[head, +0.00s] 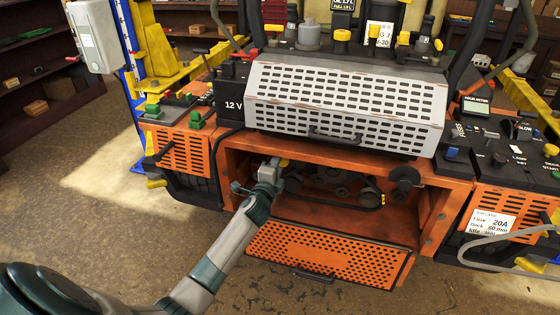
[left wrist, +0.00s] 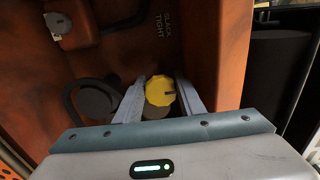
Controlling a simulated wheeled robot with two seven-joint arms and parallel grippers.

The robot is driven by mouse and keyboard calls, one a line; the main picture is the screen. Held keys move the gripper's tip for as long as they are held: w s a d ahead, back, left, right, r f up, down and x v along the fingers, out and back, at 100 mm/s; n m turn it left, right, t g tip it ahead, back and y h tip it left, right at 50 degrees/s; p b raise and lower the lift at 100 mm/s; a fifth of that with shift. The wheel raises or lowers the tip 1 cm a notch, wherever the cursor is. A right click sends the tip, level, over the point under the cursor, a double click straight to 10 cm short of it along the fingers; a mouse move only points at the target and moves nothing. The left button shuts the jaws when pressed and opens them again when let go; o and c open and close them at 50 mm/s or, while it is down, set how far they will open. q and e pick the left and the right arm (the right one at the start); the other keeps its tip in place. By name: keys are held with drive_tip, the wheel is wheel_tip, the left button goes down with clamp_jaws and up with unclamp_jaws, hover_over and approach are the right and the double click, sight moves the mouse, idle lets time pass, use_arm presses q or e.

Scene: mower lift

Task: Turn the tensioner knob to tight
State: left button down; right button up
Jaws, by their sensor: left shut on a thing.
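The tensioner knob (left wrist: 161,90) is yellow with a dark pointer mark and sits between the two fingers of my left gripper (left wrist: 158,98) in the left wrist view. The left gripper is shut on it. The words SLACK and TIGHT (left wrist: 165,34) show on the orange wall beyond the knob. In the head view my left gripper (head: 268,172) reaches into the left side of the open orange bay, and a bit of the yellow knob (head: 284,162) shows at its tip. My right gripper is not in view.
The perforated orange door (head: 325,253) hangs open below the bay. Belt pulleys (head: 330,178) sit inside the bay. A grey perforated cover (head: 345,104) is above it. A black pulley (left wrist: 92,101) lies left of the knob in the left wrist view. The bay's side wall is close on the right.

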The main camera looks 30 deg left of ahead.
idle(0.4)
use_arm(q)
drive_tip(key=c, duration=1.2)
unclamp_jaws()
drive_tip(key=b+v, duration=0.3)
drive_tip(key=v, duration=1.4)
drive_tip(key=shift+s+d+b, duration=0.15)
drive_tip(key=shift+d+b, duration=0.05)
drive_tip(key=shift+b, duration=0.1)
